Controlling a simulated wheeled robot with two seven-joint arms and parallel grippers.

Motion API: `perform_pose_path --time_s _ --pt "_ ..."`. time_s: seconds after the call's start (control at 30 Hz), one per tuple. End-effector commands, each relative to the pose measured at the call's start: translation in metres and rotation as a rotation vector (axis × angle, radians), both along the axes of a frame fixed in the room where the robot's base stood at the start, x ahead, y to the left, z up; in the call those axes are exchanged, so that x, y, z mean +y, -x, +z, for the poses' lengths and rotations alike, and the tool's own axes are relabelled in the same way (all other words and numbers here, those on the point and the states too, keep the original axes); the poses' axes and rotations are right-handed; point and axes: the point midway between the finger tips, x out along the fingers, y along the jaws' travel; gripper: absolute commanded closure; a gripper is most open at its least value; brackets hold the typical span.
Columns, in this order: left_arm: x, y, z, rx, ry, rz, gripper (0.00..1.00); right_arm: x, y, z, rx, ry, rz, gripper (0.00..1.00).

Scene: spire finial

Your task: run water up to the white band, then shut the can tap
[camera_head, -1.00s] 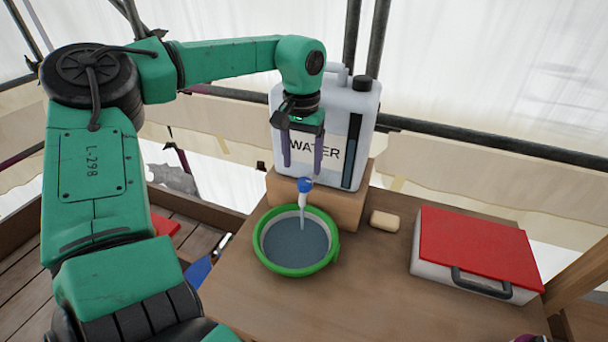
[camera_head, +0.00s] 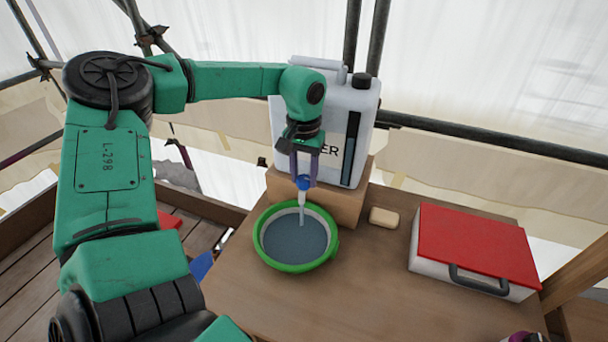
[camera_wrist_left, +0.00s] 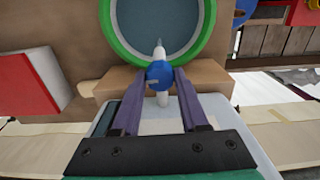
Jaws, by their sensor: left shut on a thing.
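The white water can (camera_head: 362,105) stands on a wooden block (camera_head: 345,205), its label partly hidden by my left gripper. Its tap has a blue knob (camera_head: 304,183), and a thin stream of water (camera_head: 302,215) runs from the spout into the green-rimmed basin (camera_head: 262,247). Grey-blue water (camera_head: 294,240) lies in the basin, with a pale band showing above it along the inner wall. My left gripper (camera_head: 303,172) is shut on the blue knob; the left wrist view shows the knob (camera_wrist_left: 159,74) between its purple fingertips. My right gripper is not clearly seen.
A tan block like soap (camera_head: 384,217) lies right of the basin. A white case with a red lid (camera_head: 475,245) stands further right on the wooden table (camera_head: 370,295). Scaffold tubes (camera_head: 480,140) run behind. The table front is clear.

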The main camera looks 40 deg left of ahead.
Motion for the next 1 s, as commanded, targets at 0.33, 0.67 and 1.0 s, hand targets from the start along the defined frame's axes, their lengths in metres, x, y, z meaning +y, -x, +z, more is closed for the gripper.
perform_pose_path --time_s 0.33,0.67,1.0 --pt "0.000 -0.001 -0.002 -0.004 -0.001 0.143 1.00 0.000 0.000 -0.017 0.001 0.000 0.000 0.50" --pt "0.000 -0.001 -0.002 -0.004 -0.001 0.432 1.00 0.000 0.001 -0.037 0.001 0.000 0.000 0.50" --pt "0.000 -0.001 0.000 -0.005 -0.001 0.757 1.00 0.000 0.001 -0.050 0.002 0.000 0.000 0.50"
